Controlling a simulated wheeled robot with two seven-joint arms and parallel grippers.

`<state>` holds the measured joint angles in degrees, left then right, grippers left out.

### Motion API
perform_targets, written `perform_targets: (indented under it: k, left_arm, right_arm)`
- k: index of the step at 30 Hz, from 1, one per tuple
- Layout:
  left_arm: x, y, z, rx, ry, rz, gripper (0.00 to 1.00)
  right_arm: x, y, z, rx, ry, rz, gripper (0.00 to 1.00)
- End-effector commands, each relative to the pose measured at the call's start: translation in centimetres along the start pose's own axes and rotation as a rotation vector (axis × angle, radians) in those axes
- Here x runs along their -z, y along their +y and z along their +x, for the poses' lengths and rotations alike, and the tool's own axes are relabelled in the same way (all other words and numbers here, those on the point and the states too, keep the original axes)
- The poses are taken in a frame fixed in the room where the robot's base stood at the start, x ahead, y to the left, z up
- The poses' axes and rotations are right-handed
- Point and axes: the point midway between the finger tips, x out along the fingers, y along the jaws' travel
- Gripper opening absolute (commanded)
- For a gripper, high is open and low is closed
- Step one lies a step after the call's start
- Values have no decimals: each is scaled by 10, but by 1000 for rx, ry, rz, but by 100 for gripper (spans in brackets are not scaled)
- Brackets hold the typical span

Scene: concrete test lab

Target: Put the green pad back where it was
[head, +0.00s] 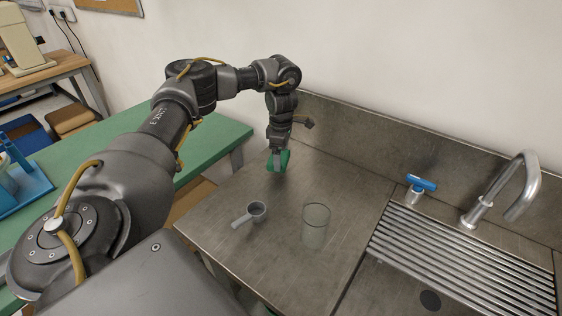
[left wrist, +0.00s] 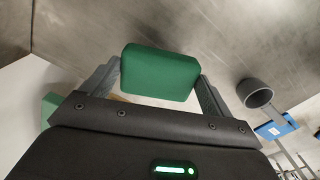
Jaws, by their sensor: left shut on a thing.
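The green pad (head: 284,160) is held by my left gripper (head: 277,163) over the back left part of the metal counter. In the left wrist view the pad (left wrist: 160,72) is a rounded green block between the two fingers of my left gripper (left wrist: 160,82), which is shut on it. In the head view the gripper partly covers the pad. I cannot tell the exact gap between pad and counter. My right gripper is in neither view.
A grey scoop (head: 256,210) and a clear cup (head: 315,226) stand on the metal counter (head: 240,255). A ridged drainer (head: 460,262), blue-handled valve (head: 420,184) and curved tap (head: 515,190) are at right. A green table (head: 110,165) stands at left.

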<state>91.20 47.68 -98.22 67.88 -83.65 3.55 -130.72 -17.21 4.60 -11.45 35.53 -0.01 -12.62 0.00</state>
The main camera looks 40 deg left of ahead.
Motion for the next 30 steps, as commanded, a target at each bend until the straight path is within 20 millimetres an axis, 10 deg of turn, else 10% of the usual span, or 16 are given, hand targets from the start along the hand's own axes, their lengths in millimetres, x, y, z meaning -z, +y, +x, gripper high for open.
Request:
perform_targets:
  k: [21,22,24,30]
  left_arm:
    - [1,2,39,2,1,-1,64]
    - [1,2,38,1,0,-1,88]
    - [1,2,38,2,1,-1,97]
    - [1,2,38,1,0,-1,100]
  right_arm:
    - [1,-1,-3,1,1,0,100]
    - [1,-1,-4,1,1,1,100]
    - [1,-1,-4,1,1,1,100]
    - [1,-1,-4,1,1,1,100]
